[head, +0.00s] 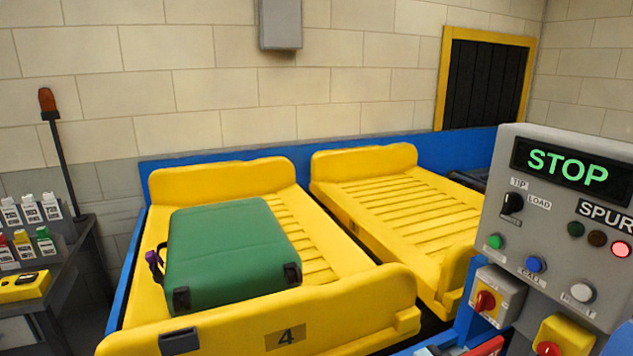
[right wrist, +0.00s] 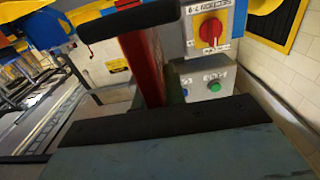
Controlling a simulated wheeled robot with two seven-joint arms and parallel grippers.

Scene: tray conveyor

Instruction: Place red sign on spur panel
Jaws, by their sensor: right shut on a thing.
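The spur panel (head: 560,170) is a grey box at the right of the head view. It has a green STOP display, a SPUR label and a lit red lamp. In the right wrist view, my right gripper (right wrist: 148,70) is shut on the red sign (right wrist: 143,65), a thin red plate seen nearly edge-on. A red piece at the bottom edge of the head view (head: 487,347) looks like the same sign, below the panel. The sign's face and any lettering are not visible. My left gripper is not in view.
Isolator boxes with red knobs, one grey (head: 497,295) and one yellow (head: 562,338), sit below the panel. A green suitcase (head: 228,248) lies on yellow tray 4 (head: 350,310). A second yellow tray (head: 385,200) is empty. A dark cart (head: 65,270) with small tagged items stands left.

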